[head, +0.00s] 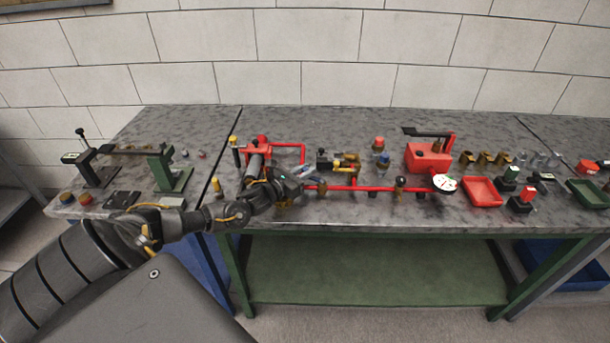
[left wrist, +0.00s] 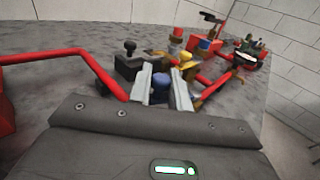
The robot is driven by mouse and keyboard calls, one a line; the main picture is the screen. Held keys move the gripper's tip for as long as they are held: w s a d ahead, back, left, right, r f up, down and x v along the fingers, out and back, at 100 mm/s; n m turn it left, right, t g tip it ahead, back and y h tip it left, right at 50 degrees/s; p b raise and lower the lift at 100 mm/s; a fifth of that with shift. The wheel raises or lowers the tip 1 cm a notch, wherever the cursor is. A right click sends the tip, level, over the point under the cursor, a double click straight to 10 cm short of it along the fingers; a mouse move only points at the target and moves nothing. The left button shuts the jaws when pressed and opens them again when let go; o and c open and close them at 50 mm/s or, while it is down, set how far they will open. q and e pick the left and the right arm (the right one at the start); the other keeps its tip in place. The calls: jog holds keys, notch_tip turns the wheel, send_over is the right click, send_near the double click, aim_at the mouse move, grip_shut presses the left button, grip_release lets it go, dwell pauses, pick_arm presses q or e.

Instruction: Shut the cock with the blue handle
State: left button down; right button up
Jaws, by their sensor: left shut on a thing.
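My left gripper (head: 303,174) reaches over the red pipework from the left. In the left wrist view its two pale fingers (left wrist: 162,88) are shut on the blue handle (left wrist: 160,84), which shows between them. In the head view the blue handle is hidden or too small to make out at the gripper. The body of the cock is mostly hidden by the fingers. The red pipe (head: 345,188) runs on to the right towards a white dial gauge (head: 445,183). My right gripper is not in view.
A black block with a knob (left wrist: 128,64) and yellow fittings (left wrist: 185,62) stand close beyond the fingers. A red pump box (head: 428,158) and red tray (head: 482,192) stand further right. Red pipes (head: 290,153) rise behind the gripper. The bench is clear towards the wall.

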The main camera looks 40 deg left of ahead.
pick_arm(q)
jog(key=c, duration=1.3)
grip_release()
jog(key=shift+c, duration=0.2)
jog(key=shift+s+f, duration=0.1)
jog(key=shift+s, duration=0.45)
jog(key=s, duration=0.2)
jog(key=s+a+b, duration=0.1)
jog(key=s, duration=0.2)
jog(key=s+b, duration=0.1)
jog(key=s, duration=0.2)
jog(key=shift+s+a, duration=0.15)
jog(key=shift+s, duration=0.7)
jog(key=shift+c, duration=0.5)
